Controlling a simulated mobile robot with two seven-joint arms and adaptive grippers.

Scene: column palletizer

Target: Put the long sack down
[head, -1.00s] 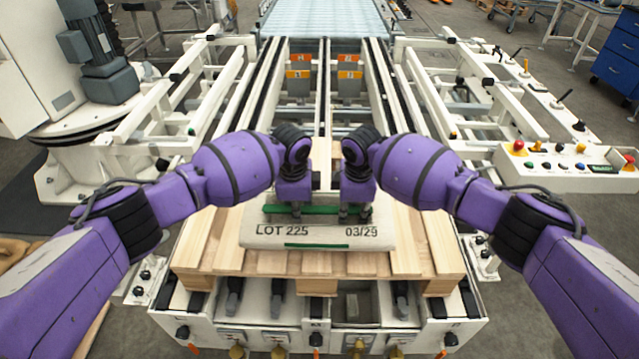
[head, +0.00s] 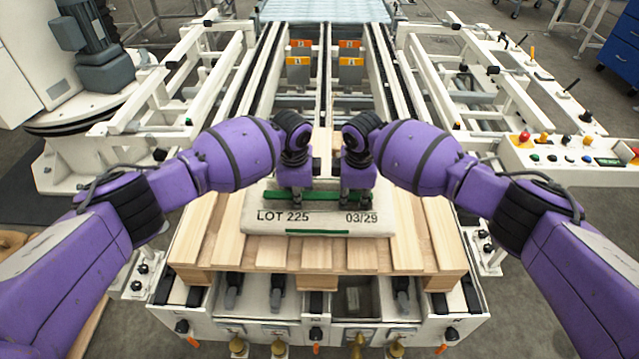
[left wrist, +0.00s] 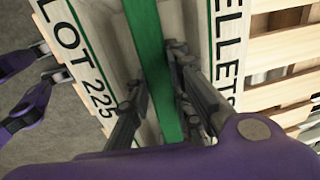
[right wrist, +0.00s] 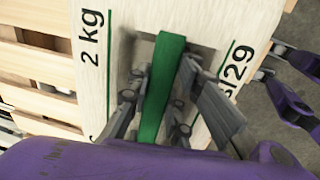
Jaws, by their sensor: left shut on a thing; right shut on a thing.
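The long sack (head: 325,222) is pale, printed "LOT 225" and "03/29", and lies level across the pallet (head: 200,243) in the head view. I cannot tell if its whole underside touches the slats. A green strap (head: 322,197) runs along its top. My left gripper (head: 296,203) is shut on the strap near the left part of the sack; the strap (left wrist: 150,50) passes between its fingers in the left wrist view. My right gripper (head: 356,202) is shut on the strap further right, and the strap (right wrist: 162,85) shows in the right wrist view.
Bare slats show around the sack on the pallet. A roller conveyor (head: 325,10) and white frame rails lie behind. A control panel (head: 570,150) with buttons stands at the right, and a motor (head: 95,45) at the left.

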